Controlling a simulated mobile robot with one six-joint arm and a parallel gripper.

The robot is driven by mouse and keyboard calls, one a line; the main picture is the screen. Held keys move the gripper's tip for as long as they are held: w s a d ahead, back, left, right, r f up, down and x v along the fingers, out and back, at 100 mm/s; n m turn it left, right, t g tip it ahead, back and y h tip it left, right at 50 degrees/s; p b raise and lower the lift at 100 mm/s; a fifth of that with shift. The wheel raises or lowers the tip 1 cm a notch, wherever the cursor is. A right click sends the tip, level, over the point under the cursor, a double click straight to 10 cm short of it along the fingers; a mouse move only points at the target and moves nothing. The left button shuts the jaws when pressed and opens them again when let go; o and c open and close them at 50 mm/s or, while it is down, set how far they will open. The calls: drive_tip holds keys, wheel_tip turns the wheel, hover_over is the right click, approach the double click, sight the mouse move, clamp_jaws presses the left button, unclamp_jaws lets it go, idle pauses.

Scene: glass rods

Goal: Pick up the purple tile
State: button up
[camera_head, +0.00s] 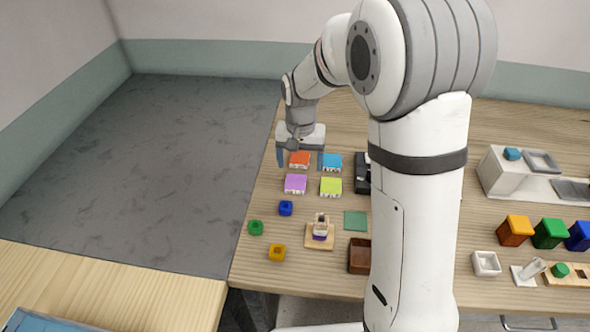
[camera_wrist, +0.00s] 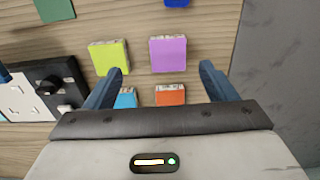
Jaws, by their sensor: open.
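The purple tile (camera_head: 295,184) lies flat on the wooden table, left of a lime tile (camera_head: 331,187) and nearer the head camera than an orange tile (camera_head: 299,159). In the wrist view the purple tile (camera_wrist: 168,53) is upper middle, beyond the fingertips and between their lines. My gripper (camera_head: 300,160) is over the orange and blue tiles at the table's far left. In the wrist view my gripper (camera_wrist: 161,72) has its two blue fingers wide apart with nothing between them. It does not touch the purple tile.
A blue tile (camera_head: 331,162) sits right of the orange one. Small blue (camera_head: 285,208), green (camera_head: 256,228) and yellow (camera_head: 277,253) pieces stand nearer the head camera. A black and white device (camera_wrist: 42,90) is left in the wrist view. The table's left edge is close by.

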sight(295, 183)
drive_tip(key=shift+w+a+f, duration=0.6)
drive_tip(key=shift+w+f, duration=0.05)
drive_tip(key=shift+f, duration=0.1)
wheel_tip(295, 183, down, 8)
drive_tip(key=shift+w+r+p, duration=0.1)
drive_tip(key=shift+p, duration=0.6)
drive_tip(key=shift+d, duration=0.1)
drive_tip(key=shift+c, duration=0.2)
drive_tip(key=c, duration=1.1)
